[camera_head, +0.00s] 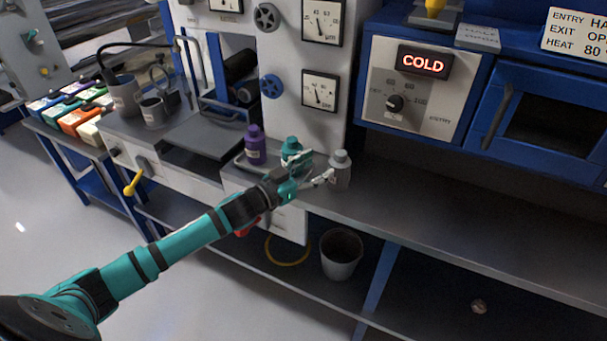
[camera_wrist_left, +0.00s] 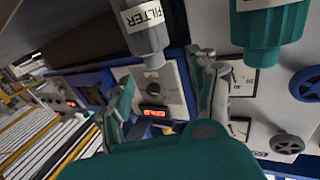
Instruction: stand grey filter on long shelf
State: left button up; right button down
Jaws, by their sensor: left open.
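The grey filter (camera_head: 340,172) stands upright at the left end of the long grey shelf (camera_head: 450,232), just right of a teal filter (camera_head: 291,151). My left gripper (camera_head: 318,168) is open, with its fingers reaching toward the grey filter from the left. In the left wrist view, which is turned upside down, the grey filter (camera_wrist_left: 147,38) with its "FILTER" label shows between the open fingers (camera_wrist_left: 163,80). I cannot tell whether a finger touches it. The gripper hides part of the teal filter in the head view. My right gripper is not in view.
A purple filter (camera_head: 255,145) stands left of the teal one, which also shows in the wrist view (camera_wrist_left: 268,25). The shelf to the right is bare. A blue cabinet (camera_head: 420,95) with a "COLD" display overhangs it. A grey bin (camera_head: 340,254) stands below.

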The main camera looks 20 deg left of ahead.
pick_arm(q)
jog(key=shift+v, duration=2.05)
jog(key=s+d+f+y, duration=0.1)
jog(key=s+d+f, duration=0.2)
jog(key=d+f, duration=0.15)
jog(key=s+a+f+n+g+y, duration=0.15)
jog(key=s+f, duration=0.25)
jog(key=f, duration=0.8)
jog(key=s+a+f+g+y, duration=0.1)
jog(key=s+f+g+y, duration=0.3)
jog(key=f, duration=0.8)
jog(key=s+a+f+n+g, duration=0.1)
jog(key=s+f, duration=0.4)
jog(key=f, duration=0.6)
jog(key=s+f+g, duration=0.3)
jog(key=s+f, duration=0.3)
jog(key=s, duration=0.5)
jog(key=s+f+g, duration=0.3)
jog(key=s+f, duration=0.3)
jog(key=s, duration=0.6)
jog(key=s+f+g+y, duration=0.1)
jog(key=s+f+g, duration=0.2)
jog(key=s+f, duration=0.4)
jog(key=s, duration=0.4)
jog(key=shift+s+d, duration=0.3)
jog(key=shift+d, duration=0.05)
